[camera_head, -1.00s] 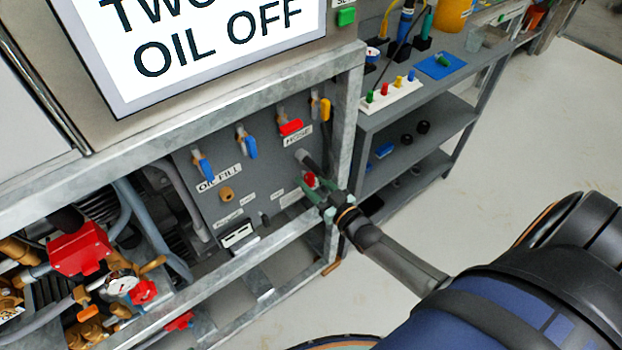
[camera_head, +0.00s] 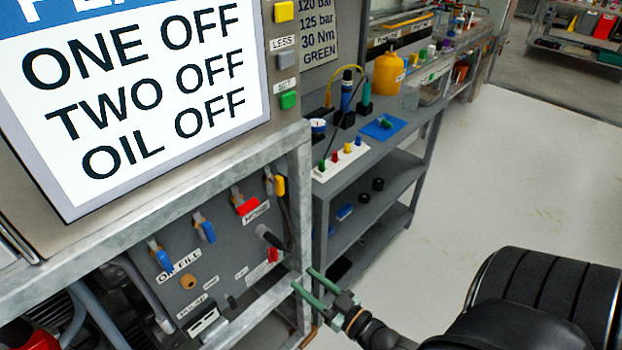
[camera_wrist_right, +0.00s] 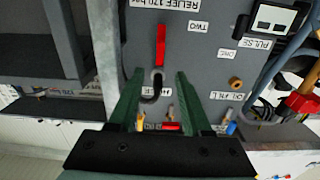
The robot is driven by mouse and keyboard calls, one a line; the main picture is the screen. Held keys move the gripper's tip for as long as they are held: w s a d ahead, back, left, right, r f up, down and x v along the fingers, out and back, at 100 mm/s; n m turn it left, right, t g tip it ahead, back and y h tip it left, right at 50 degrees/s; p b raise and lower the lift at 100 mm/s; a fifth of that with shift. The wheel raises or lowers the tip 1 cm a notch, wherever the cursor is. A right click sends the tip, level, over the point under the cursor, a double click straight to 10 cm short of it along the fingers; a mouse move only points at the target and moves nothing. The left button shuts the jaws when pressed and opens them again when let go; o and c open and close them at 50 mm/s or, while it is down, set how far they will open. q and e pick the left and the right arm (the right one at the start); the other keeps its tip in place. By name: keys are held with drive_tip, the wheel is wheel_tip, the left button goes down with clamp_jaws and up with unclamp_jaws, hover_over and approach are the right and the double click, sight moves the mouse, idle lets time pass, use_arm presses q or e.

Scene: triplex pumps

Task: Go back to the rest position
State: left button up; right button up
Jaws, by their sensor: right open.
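My right gripper (camera_head: 302,277) is open, its two green fingers apart and nothing between them. It is at the right edge of the grey valve panel (camera_head: 225,262), in front of the metal frame post. In the right wrist view my gripper (camera_wrist_right: 160,74) points at the panel, with a red lever (camera_wrist_right: 161,45) and a dark hose end (camera_wrist_right: 152,90) behind the gap. The red lever also shows in the head view (camera_head: 272,255), left of the fingers. My left gripper is not in view.
A galvanised frame (camera_head: 150,200) surrounds the panel, below a large sign (camera_head: 140,90). A grey shelf bench (camera_head: 375,155) stands behind my right gripper, with a white rack (camera_head: 341,160) and a yellow container (camera_head: 388,74). The floor (camera_head: 480,190) right of the bench is clear.

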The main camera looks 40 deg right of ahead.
drive_tip(key=shift+s, duration=0.4)
drive_tip(key=s+a+r+g+p, duration=0.1)
drive_tip(key=s+a+g+p, duration=0.3)
drive_tip(key=a, duration=0.3)
drive_tip(key=s+a+n+g+y+p, duration=0.1)
drive_tip(key=s+a+g+p, duration=0.3)
drive_tip(key=a, duration=0.3)
drive_tip(key=shift+s+r+g, duration=0.25)
drive_tip(key=shift+r+g, duration=0.1)
drive_tip(key=shift+g, duration=0.05)
idle(1.1)
